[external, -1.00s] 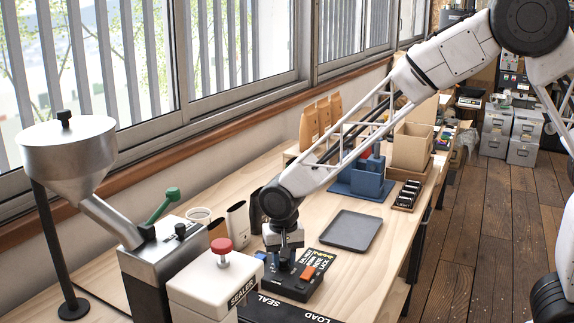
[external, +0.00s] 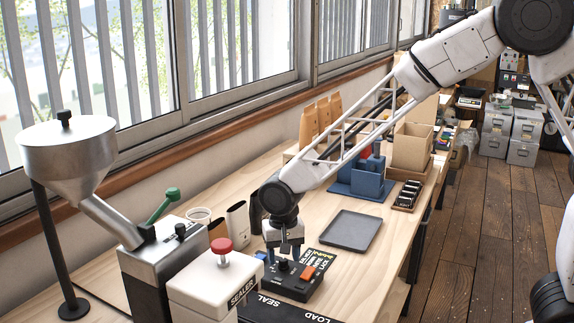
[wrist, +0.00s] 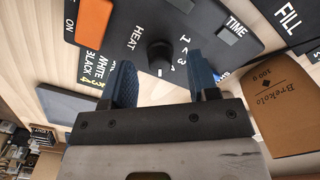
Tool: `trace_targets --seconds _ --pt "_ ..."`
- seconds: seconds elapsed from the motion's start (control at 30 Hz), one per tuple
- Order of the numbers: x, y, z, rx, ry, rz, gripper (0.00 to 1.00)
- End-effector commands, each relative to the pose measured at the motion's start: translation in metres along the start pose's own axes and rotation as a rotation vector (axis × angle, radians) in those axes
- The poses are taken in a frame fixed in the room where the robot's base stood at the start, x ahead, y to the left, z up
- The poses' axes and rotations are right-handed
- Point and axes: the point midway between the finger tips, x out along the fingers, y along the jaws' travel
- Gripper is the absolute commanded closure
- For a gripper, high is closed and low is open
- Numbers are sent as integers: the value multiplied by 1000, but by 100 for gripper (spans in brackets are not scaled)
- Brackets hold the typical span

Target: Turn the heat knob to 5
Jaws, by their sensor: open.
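The black heat knob (wrist: 160,56) stands on a dark control box beside the word HEAT, with small numbers from 1 up on its right in the wrist view. Its pointer setting is not clear to me. The control box (external: 309,289) sits on the bench in the external view, with the knob (external: 284,265) on top. My gripper (wrist: 163,78) is open, its two blue-padded fingers wide apart with the knob's position between them. In the external view my gripper (external: 284,251) hangs just over the knob. I see no contact with it.
An orange switch (external: 307,273) is beside the knob. The white sealer (external: 205,283) with a red button (external: 222,246) stands close at the left front. A grey tray (external: 351,231) lies to the right. A brown coffee bag (wrist: 284,105) shows in the wrist view.

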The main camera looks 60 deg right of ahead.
Motion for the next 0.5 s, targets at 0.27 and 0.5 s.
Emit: trace_targets --seconds 0.27,0.5 --pt "-35 0 0 0 2 -3 46" --pt "-60 0 0 0 1 -2 46"
